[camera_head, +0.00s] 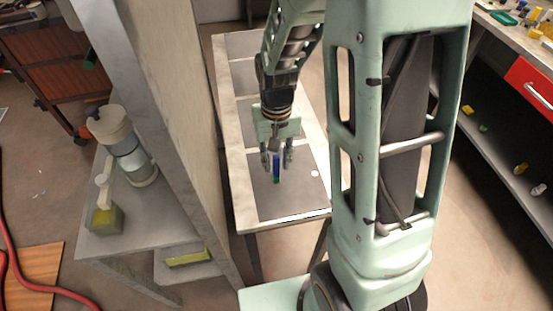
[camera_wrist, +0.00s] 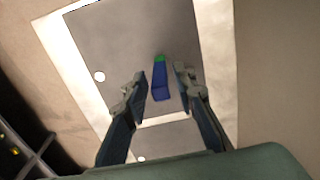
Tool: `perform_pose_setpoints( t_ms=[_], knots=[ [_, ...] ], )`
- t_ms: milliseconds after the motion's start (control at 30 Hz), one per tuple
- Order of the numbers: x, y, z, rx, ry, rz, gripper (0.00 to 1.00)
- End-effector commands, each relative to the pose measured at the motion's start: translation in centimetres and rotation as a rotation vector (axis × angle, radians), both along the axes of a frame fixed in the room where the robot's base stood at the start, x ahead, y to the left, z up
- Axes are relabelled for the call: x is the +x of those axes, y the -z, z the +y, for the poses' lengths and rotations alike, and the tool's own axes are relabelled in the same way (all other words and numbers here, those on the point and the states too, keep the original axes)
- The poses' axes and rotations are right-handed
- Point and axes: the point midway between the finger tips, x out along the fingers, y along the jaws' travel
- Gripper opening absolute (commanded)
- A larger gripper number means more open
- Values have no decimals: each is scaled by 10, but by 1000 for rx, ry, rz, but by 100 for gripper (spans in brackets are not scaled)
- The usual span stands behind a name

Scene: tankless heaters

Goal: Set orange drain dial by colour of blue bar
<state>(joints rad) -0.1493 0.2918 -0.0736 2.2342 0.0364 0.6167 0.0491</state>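A blue bar (camera_head: 277,162) with a green end shows between the fingers of my gripper (camera_head: 277,160), above or on the grey-topped table. In the wrist view the blue bar (camera_wrist: 160,84) lies between the two fingertips of my gripper (camera_wrist: 160,82), with its green end (camera_wrist: 160,58) pointing away. A gap shows on both sides of the bar, so the gripper is open around or above it. I cannot tell whether the bar touches the table. No orange drain dial can be made out in either view.
The narrow table (camera_head: 242,193) has a pale frame and grey panels, with a small white disc (camera_head: 314,173) near its right edge. A tall partition (camera_head: 165,110) stands left of it. Further left is a shelf with a cylinder device (camera_head: 125,150). A workbench (camera_head: 500,150) stands right.

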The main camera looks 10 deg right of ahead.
Motion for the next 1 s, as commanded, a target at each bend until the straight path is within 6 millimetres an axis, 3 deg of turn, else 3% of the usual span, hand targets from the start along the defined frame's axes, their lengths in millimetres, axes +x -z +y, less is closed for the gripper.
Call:
perform_pose_setpoints(
  t_ms=[267, 433, 800, 1000],
  knots=[
    [0, -1, 0, 0, 0, 0, 30],
    [1, -12, 0, 0, 0, -3, 30],
    [2, -89, 0, 1, 1, -6, 30],
    [0, -116, 0, 0, 0, -1, 30]
  ],
)
